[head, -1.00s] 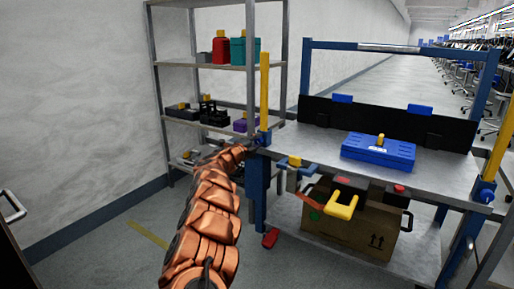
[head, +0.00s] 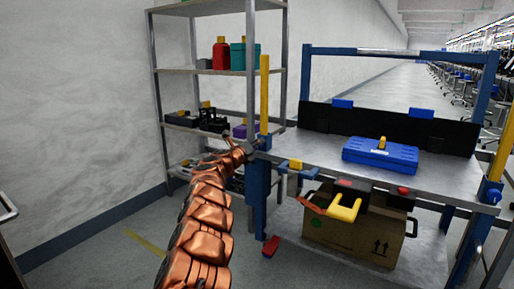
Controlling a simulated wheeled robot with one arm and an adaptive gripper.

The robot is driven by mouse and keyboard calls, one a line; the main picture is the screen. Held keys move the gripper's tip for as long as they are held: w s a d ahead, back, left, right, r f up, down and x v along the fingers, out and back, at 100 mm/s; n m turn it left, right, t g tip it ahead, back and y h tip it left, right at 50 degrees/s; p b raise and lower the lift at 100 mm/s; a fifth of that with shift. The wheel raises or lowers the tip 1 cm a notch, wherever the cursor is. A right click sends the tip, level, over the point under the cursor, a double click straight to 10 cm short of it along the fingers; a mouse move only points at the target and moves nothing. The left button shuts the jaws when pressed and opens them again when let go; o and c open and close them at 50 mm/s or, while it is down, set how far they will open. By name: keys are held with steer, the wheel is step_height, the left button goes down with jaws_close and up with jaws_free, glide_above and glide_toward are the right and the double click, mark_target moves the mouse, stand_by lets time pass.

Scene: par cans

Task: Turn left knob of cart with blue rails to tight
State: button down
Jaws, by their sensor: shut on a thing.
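The cart with blue rails (head: 258,190) stands right of centre in the head view, with a grey top. A yellow upright post (head: 264,95) rises at its left corner, above a blue clamp block. My gripper (head: 249,147) is at the outer side of that block, at the end of my copper-coloured arm. It is shut on the left knob, which is mostly hidden by the fingers. The right knob (head: 494,196) is blue and shows on the cart's right corner, below another yellow post.
A blue case (head: 380,155) lies on the cart top. A cardboard box (head: 350,232) sits on the lower shelf. A yellow handle (head: 345,208) juts out at the front. A metal shelf rack (head: 210,70) stands behind my arm. Floor at lower left is clear.

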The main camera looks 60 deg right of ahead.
stand_by(0.4)
steer(key=c, duration=0.8)
jaws_free()
steer(key=shift+o, duration=0.2)
steer(key=shift+a, duration=0.15)
